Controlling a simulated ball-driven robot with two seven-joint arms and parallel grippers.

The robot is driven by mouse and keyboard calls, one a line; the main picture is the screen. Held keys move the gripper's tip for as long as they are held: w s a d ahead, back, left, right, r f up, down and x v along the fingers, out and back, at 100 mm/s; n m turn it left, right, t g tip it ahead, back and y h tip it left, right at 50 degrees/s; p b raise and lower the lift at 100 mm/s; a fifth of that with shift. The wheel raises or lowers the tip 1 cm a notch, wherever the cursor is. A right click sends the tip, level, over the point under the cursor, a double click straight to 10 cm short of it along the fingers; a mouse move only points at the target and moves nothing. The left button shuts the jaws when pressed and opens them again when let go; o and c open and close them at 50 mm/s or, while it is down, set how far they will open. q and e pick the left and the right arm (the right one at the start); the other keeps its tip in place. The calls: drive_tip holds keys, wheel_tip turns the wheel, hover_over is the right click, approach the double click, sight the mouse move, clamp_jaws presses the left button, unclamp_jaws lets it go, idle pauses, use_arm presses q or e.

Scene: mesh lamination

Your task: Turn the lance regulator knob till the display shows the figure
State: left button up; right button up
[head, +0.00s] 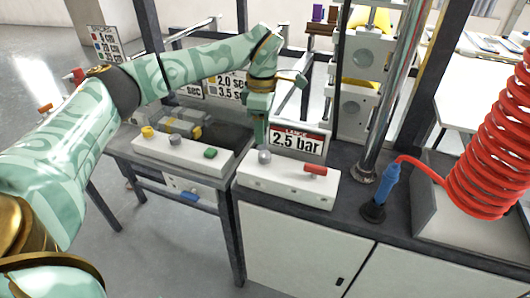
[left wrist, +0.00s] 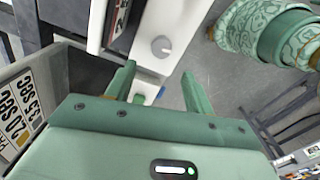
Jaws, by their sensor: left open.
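The lance regulator knob (head: 264,156) is a small grey round knob on the left end of a white box (head: 288,187). In the left wrist view the knob (left wrist: 161,47) lies beyond the fingertips, roughly between them. The lance display (head: 298,143), with a red header, stands behind the box and reads 2.5 bar. My left gripper (head: 260,140) points down just above the knob in the head view. In the left wrist view its two fingers (left wrist: 158,72) are apart, with nothing between them. Whether a finger touches the knob is hard to tell.
A red lever (head: 315,170) sits on the same box. A second white box (head: 180,153) with yellow, grey and green controls is to the left. A blue-handled lance (head: 387,183) and a red coiled hose (head: 500,150) are at right. A steel post (head: 395,90) stands behind.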

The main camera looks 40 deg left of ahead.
sight(263, 154)
use_arm(q)
wheel_tip(263, 154, down, 7)
drive_tip(key=shift+s+f+b, duration=0.1)
drive_tip(key=shift+b, duration=0.8)
drive_tip(key=shift+f, duration=0.35)
drive_tip(key=c, duration=1)
